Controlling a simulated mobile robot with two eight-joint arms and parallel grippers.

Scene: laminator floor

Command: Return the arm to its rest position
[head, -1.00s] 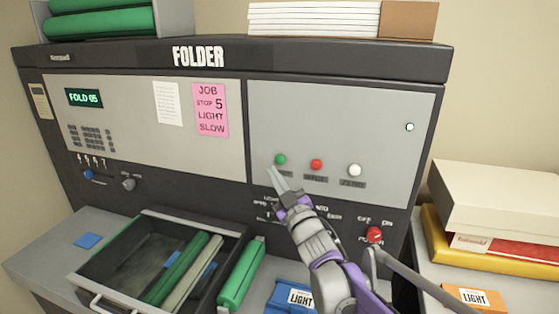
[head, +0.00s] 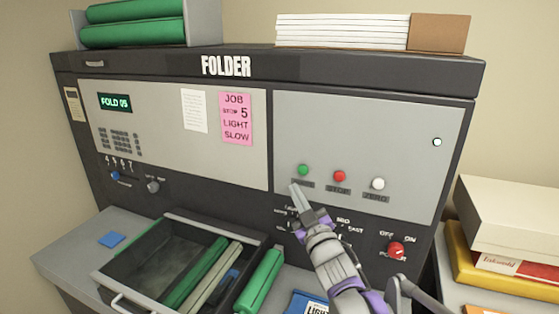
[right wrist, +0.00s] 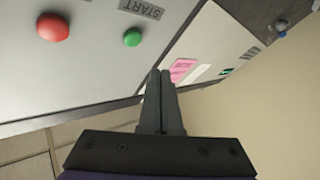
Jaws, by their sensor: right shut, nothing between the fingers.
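My right gripper (head: 297,190) is shut and empty in front of the folder machine (head: 300,62). Its tips show just below the green button (head: 303,170) in the head view. In the right wrist view the closed fingers (right wrist: 160,75) point up toward the panel edge, and the green button (right wrist: 132,37), marked START, and a red button (right wrist: 53,27) are beyond them. Whether the tips touch the panel cannot be told. The arm is still stretched out over the machine's front. My left gripper is not in view.
An open drawer (head: 122,301) with green and pale rollers juts out below the panel. A green roller (head: 258,282) and a blue LIGHT box (head: 306,304) lie beside it. A red power knob (head: 396,250) is right of my arm. Boxes (head: 510,222) stand at the right.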

